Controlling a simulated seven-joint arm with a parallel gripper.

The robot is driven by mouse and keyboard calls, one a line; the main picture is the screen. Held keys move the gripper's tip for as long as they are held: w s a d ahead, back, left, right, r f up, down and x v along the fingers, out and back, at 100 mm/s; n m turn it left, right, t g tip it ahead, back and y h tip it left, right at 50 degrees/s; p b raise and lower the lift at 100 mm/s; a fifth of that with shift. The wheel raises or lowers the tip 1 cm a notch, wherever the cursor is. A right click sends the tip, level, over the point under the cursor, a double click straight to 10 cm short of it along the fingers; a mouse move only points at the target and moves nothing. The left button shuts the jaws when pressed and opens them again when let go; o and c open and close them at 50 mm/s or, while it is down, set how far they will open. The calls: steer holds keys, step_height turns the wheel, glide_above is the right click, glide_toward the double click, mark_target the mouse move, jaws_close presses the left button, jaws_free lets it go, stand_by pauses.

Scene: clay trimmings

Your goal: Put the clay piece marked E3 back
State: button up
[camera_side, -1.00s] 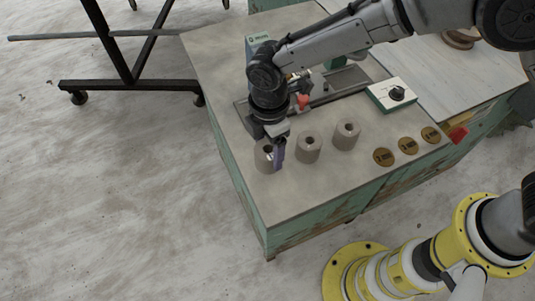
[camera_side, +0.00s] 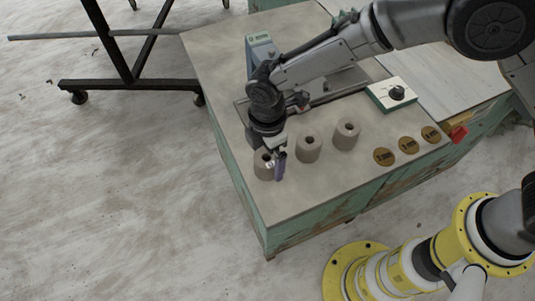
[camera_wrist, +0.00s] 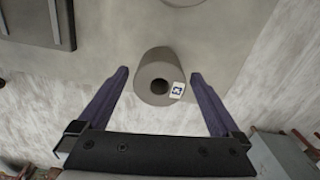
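Three grey clay pieces, thick cylinders with a centre hole, stand in a row on the table: a left one (camera_side: 262,172), a middle one (camera_side: 308,147) and a right one (camera_side: 346,137). My gripper (camera_side: 276,166) is low at the left one and partly hides it. In the wrist view, a clay piece (camera_wrist: 155,59) with a small white tag (camera_wrist: 177,90) lies between the fingertips of my gripper (camera_wrist: 158,74). The dark marking on the tag is too small to read surely. The purple fingers are spread, with a gap on both sides of the piece.
Several round tan discs (camera_side: 384,157) lie right of the clay pieces. A white-and-green box with a black knob (camera_side: 397,93) stands behind them. A grey-green device (camera_side: 261,48) stands at the back. The table's front-left edge is near; its front surface (camera_side: 300,195) is clear.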

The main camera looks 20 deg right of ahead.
mark_target(269, 156)
steer(key=shift+r, duration=0.1)
step_height(269, 156, up, 12)
stand_by(0.5)
steer(key=shift+r, duration=0.1)
steer(key=s+d+r+m+t+y, duration=0.15)
steer(key=d+r+m, duration=0.4)
steer(key=d, duration=0.55)
steer(key=s+d+r+m+t+h, duration=0.1)
steer(key=s+d+r+m, duration=0.25)
steer(key=d+r, duration=0.5)
steer(key=s+d+f+m+t, duration=0.3)
steer(key=s+d+m, duration=0.7)
steer(key=s+d, duration=0.4)
steer(key=shift+s+d, duration=0.15)
